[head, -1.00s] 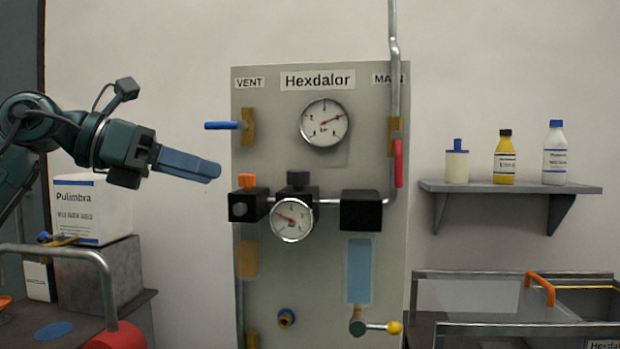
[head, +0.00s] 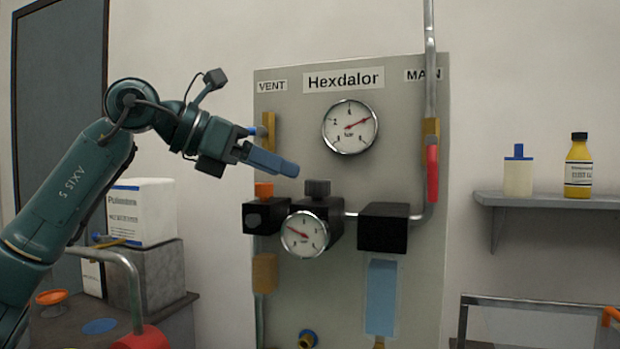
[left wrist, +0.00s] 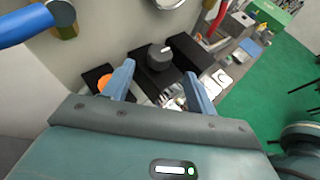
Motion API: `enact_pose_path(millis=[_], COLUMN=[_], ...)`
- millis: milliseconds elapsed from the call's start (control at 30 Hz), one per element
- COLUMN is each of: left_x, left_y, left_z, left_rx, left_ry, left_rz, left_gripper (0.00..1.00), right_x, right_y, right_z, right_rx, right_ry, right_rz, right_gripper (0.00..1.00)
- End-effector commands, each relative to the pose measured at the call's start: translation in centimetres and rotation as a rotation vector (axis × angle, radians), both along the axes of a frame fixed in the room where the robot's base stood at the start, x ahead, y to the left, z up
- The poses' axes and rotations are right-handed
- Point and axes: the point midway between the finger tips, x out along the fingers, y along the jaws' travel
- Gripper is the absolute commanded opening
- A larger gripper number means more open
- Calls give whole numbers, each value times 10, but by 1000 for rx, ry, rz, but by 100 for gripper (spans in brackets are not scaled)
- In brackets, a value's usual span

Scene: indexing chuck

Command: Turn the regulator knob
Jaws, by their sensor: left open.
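The regulator knob (head: 317,188) is a dark grey ridged cap standing on top of the middle black block on the panel (head: 410,290), above the lower gauge (head: 305,234). In the left wrist view the knob (left wrist: 159,56) has a pale mark on its top. My left gripper (head: 287,166) is just left of the knob and a little above it, with blue fingers pointing right. In the left wrist view its fingers (left wrist: 159,74) are spread and empty, and the knob lies beyond them, roughly centred in the gap. No contact shows. My right gripper is out of view.
An orange knob (head: 264,189) sits on the left black block, below my left gripper. The blue vent handle (left wrist: 25,23) is close by on the left. The red main handle (head: 432,174) and a vertical pipe (head: 429,60) stand to the right.

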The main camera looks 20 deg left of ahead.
Motion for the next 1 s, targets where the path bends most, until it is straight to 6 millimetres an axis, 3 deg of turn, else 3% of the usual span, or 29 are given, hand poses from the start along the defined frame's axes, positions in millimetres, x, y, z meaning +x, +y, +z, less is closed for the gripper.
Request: enact_pose_path(millis=[333, 733, 1000], left_x=[35, 41, 41], left_y=[-39, -44, -44], left_z=[-21, -25, -25], left_rx=[0, -1, -1], left_ry=[2, -1, -1], left_rz=[-1, 0, 0], left_gripper=[57, 57, 37], right_x=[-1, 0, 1], right_y=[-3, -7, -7], right_z=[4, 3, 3], right_rx=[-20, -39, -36], right_ry=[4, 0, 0], right_rz=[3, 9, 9], right_gripper=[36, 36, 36])
